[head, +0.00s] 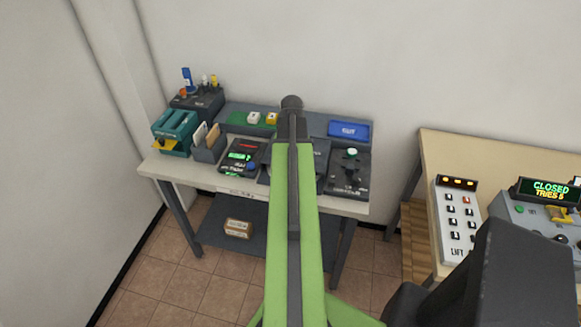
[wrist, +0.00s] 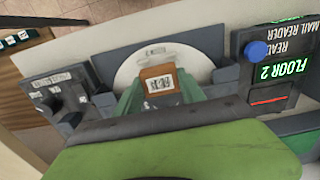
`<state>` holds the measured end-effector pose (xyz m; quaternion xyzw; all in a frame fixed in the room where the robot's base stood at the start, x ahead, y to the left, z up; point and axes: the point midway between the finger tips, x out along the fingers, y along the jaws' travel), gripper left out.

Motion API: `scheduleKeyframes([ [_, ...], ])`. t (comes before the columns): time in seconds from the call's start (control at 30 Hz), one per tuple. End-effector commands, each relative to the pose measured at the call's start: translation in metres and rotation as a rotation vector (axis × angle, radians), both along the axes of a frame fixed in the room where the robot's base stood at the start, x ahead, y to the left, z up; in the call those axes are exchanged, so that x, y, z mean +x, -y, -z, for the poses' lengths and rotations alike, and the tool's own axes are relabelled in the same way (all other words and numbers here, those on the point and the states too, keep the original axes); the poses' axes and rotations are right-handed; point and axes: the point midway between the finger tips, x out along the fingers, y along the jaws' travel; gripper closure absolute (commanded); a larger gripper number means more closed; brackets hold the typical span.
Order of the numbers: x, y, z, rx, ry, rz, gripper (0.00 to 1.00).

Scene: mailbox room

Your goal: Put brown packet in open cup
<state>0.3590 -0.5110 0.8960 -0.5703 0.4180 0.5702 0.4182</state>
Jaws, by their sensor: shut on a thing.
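The brown packet (wrist: 158,80) shows in the middle of the wrist view, with a white printed label facing the camera. My gripper (wrist: 160,94) is shut on it, with greenish parts on both sides. The packet is over or in front of a pale round surface in a dark frame (wrist: 124,53); I cannot tell whether they touch. In the head view my green arm reaches over the desk and hides the gripper and packet. I cannot make out an open cup in either view.
The mail reader (head: 243,154) reads FLOOR 2 in the wrist view (wrist: 272,65). A dark lever unit (head: 348,172) stands right of my arm. A blue tray (head: 349,129) and green letter machine (head: 175,132) are on the desk (head: 155,168). A box (head: 237,228) lies below.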

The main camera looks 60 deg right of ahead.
Motion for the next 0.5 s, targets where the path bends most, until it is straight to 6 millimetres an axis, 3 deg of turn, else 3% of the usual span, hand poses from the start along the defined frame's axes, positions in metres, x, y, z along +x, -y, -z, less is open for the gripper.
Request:
scheduleKeyframes([
  [0.5,0.0000,0.0000,0.0075,0.000,0.000,0.000,1.00],
])
